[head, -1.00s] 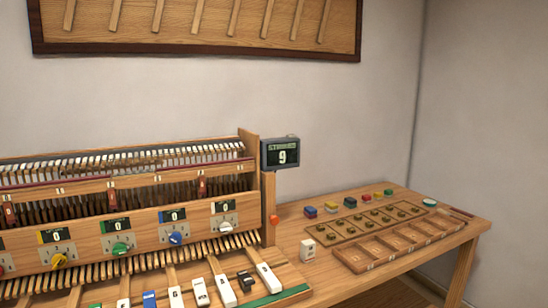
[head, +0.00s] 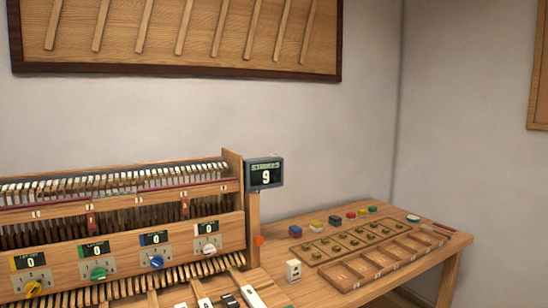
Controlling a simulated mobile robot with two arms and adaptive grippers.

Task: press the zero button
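The piano action (head: 120,240) fills the left, with yellow (head: 35,287), green (head: 98,274), blue (head: 157,262) and white (head: 209,250) dials, each under a small display showing 0. Neither of my grippers is in view.
A wooden table (head: 440,245) stands at the right. It holds a compartment tray (head: 375,265), a board with brass pieces (head: 345,243), several coloured blocks (head: 335,220) and a white block (head: 293,270). A framed board (head: 180,60) hangs on the wall.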

